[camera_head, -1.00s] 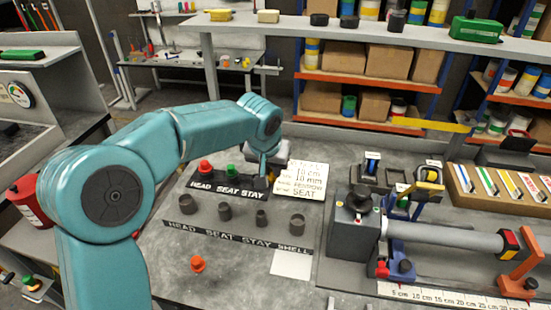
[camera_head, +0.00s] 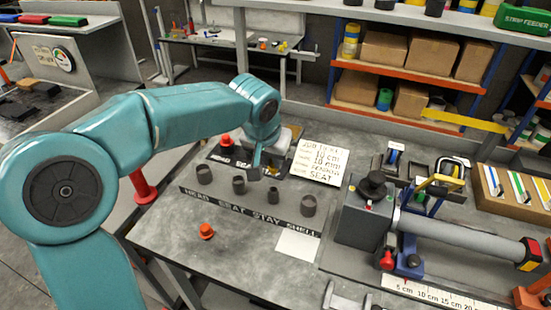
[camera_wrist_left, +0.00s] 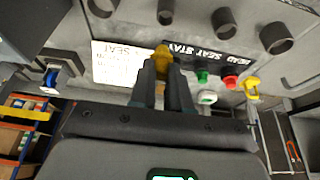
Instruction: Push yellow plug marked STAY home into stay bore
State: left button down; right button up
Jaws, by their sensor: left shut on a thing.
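The yellow plug (camera_wrist_left: 163,53) sits between the fingertips of my left gripper (camera_wrist_left: 160,70) in the wrist view, and the gripper is shut on it. Its lettering cannot be read. In the head view my left gripper (camera_head: 264,163) hangs over the back of the bore block, behind the stay bore; the arm hides the plug there. The stay bore is a dark open tube (camera_head: 273,194), third from left above the HEAD SEAT STAY SHELL strip (camera_head: 250,213). In the wrist view it (camera_wrist_left: 166,11) lies beyond the plug, apart from it. My right gripper is not in view.
Other tubes stand beside the stay bore: head (camera_head: 204,174), seat (camera_head: 239,185) and shell (camera_head: 308,205). Red (camera_wrist_left: 231,82) and green (camera_wrist_left: 203,76) plugs stand beside the gripper. A white sign (camera_head: 319,161) is behind. An orange cap (camera_head: 206,231) lies in front on open bench.

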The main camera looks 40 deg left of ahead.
aim_at(271, 170)
pick_arm(q)
jog(key=shift+s, duration=0.1)
jog(key=shift+f, duration=0.15)
notch_tip(271, 170, down, 4)
jog(key=b, duration=0.4)
jog(key=shift+f, duration=0.25)
jog(key=shift+b, duration=0.35)
dwell(0.9)
jog(key=shift+f+b, duration=1.2)
jog(key=shift+f, duration=0.15)
jog(key=c, duration=1)
grip_release()
